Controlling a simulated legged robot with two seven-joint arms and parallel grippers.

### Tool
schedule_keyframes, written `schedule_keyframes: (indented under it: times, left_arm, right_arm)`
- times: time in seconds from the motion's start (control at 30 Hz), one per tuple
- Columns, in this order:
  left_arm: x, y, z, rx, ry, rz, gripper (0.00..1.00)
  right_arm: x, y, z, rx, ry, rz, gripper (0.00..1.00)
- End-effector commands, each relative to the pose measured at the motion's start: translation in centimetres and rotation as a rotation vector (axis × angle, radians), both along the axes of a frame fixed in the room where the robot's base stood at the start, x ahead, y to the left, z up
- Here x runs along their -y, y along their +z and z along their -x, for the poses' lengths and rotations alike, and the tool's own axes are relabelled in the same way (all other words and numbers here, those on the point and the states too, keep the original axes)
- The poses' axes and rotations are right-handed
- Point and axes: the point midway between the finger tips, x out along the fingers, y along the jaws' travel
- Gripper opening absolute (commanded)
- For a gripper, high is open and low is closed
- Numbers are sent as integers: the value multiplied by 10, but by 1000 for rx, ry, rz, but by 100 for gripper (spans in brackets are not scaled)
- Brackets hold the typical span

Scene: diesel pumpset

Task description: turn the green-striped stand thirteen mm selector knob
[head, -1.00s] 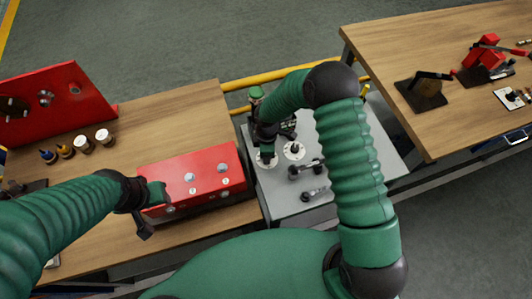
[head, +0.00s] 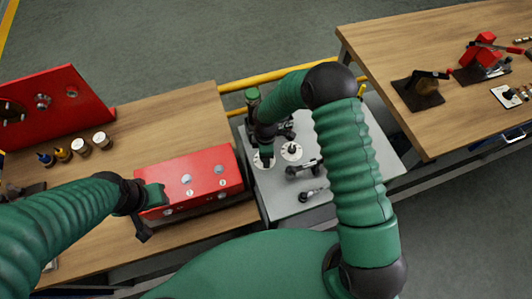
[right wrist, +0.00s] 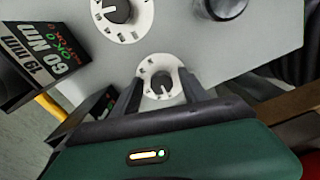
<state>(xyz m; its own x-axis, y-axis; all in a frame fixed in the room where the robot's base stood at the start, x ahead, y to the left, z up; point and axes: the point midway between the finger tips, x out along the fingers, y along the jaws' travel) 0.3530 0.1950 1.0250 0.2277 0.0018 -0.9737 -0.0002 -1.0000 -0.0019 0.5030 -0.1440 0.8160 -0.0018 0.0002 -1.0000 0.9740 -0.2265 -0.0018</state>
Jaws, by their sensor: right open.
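Two white dials with dark knobs sit on a grey panel; the far dial (head: 291,151) is uncovered and also shows in the right wrist view (right wrist: 117,12). The near dial (right wrist: 160,80) has a dark selector knob between my right gripper's (right wrist: 161,95) two open fingers. I cannot tell whether they touch the knob. In the head view my right gripper (head: 265,153) points down over this dial and partly hides it. No green stripe or thirteen mm mark is readable. My left gripper (head: 146,220) is by the red box's left end; its jaws are unclear.
A red box (head: 205,170) stands left of the grey panel (head: 285,208). A black label reading 60 Nm (right wrist: 42,72) stands left in the wrist view. Dark tools lie on the panel. Wooden benches (head: 175,115) flank it, with a yellow rail (head: 290,75) behind.

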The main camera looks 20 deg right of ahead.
Motion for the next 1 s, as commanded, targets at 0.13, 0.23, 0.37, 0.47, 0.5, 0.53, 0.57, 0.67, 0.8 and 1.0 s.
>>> schedule_keyframes:
  times: [0.13,0.23,0.37,0.47,0.5,0.53,0.57,0.67,0.8,1.0]
  left_arm:
    - [0,-1,0,0,0,0,36]
    - [0,-2,0,0,0,0,36]
    - [0,-4,0,0,0,0,36]
    - [0,-5,0,0,0,0,36]
    - [0,-5,0,0,0,0,36]
    - [0,-5,0,0,0,0,36]
    - [0,-5,0,0,0,0,36]
    - [0,-6,0,0,0,0,36]
    - [0,-6,0,0,0,0,36]
    - [0,-6,0,0,0,0,36]
  right_arm:
    - [0,11,-1,3,-1,-1,52]
    - [0,33,-1,5,-1,-1,52]
    - [1,71,-2,7,-2,-1,52]
    - [2,101,-2,6,-2,-2,52]
    - [2,112,-1,5,-1,-1,52]
    - [3,121,-2,6,-2,-1,52]
    - [3,128,-2,4,-3,-1,52]
    - [3,149,-2,3,-1,-1,52]
    - [3,164,-1,0,-1,-1,52]
    - [3,167,-1,-1,0,-2,52]
